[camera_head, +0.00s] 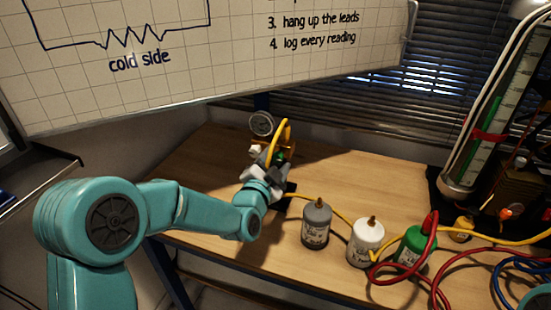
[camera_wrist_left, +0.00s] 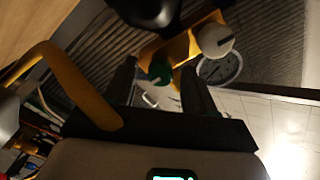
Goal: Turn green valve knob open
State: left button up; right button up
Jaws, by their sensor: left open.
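The green valve knob (camera_wrist_left: 160,73) shows in the left wrist view, between the two dark fingers of my left gripper (camera_wrist_left: 157,80), which is open. It sits by a yellow-orange block (camera_wrist_left: 178,46), beside a white knob (camera_wrist_left: 216,40) and a round gauge (camera_wrist_left: 220,68). In the head view, my left gripper (camera_head: 268,168) is at the rig, and only a small part of the green knob (camera_head: 281,157) shows past it. Whether the fingers touch the knob, I cannot tell. My right gripper is not in view.
A grey bottle (camera_head: 316,225), a white bottle (camera_head: 366,243) and a green bottle (camera_head: 413,246) stand right of my left arm on the wooden table (camera_head: 350,180). Red, yellow and blue leads lie at the right. A whiteboard (camera_head: 215,50) hangs above.

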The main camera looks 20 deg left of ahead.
pick_arm(q)
jog(key=shift+w, duration=0.2)
grip_shut()
jog(key=shift+f+n+b, duration=0.15)
jog(key=shift+n+b, duration=0.25)
jog(key=shift+b, duration=0.5)
jog(key=n+b, duration=0.9)
jog(key=b, duration=0.2)
jog(key=shift+f+b, duration=0.1)
jog(key=shift+b, duration=0.3)
jog(key=n+b, duration=0.3)
jog(key=n, duration=0.1)
jog(key=shift+n, duration=0.4)
jog(key=shift+r+n+b, duration=0.25)
jog(key=shift+n+b, duration=0.9)
jog(key=shift+n, duration=0.45)
